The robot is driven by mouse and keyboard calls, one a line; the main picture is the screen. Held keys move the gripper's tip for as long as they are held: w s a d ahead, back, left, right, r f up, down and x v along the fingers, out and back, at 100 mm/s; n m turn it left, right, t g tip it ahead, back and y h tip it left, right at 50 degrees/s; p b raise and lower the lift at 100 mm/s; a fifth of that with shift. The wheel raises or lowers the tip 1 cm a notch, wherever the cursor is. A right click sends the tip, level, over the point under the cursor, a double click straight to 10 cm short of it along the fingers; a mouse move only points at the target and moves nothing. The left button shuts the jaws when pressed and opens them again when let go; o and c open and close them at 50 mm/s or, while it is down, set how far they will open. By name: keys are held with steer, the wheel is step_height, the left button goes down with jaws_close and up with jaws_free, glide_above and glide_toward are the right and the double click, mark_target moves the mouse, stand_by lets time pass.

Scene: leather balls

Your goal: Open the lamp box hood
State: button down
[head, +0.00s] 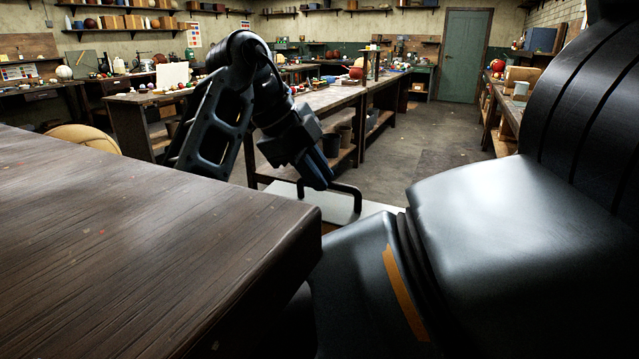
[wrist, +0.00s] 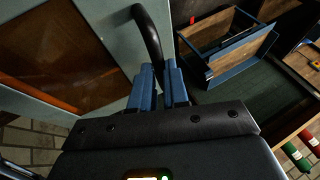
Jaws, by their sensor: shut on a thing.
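The lamp box hood appears as a pale grey panel (head: 332,208) beyond the corner of the dark wooden table in the head view. In the wrist view it is a pale frame (wrist: 112,52) around a brown, glass-like pane (wrist: 50,55). A black bar handle (head: 352,190) stands out from it, and the handle also shows in the wrist view (wrist: 146,32). My gripper (head: 320,184) has its blue fingers, seen in the wrist view (wrist: 160,84), closed around the handle's end. The rest of the lamp box is mostly hidden by the table and my body.
A dark wooden table (head: 150,230) fills the left foreground, its corner close to my arm. A long workbench (head: 330,98) stands behind my arm. Open floor (head: 420,150) lies to its right. Blue-edged wooden trays (wrist: 240,55) show right of the handle.

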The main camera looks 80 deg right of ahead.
steer(key=w+a+r+h, duration=0.1)
steer(key=a+r+h, duration=0.1)
steer(key=a+r, duration=0.3)
steer(key=shift+w+a+g+p, duration=0.3)
steer(key=shift+a+p, duration=0.1)
steer(key=shift+a, duration=0.15)
steer(key=shift+r, duration=0.1)
steer(key=c, duration=1.1)
jaws_free()
steer(key=shift+m, duration=0.3)
steer(key=s+d+r, duration=0.2)
steer(key=s+r, duration=0.1)
steer(key=s+d+r, duration=0.2)
steer(key=s+r, duration=0.1)
steer(key=r, duration=0.1)
steer(key=s+d+r, duration=0.2)
steer(key=s+r, duration=0.1)
steer(key=r, duration=0.1)
steer(key=shift+s+d, duration=0.3)
steer(key=shift+s, duration=0.05)
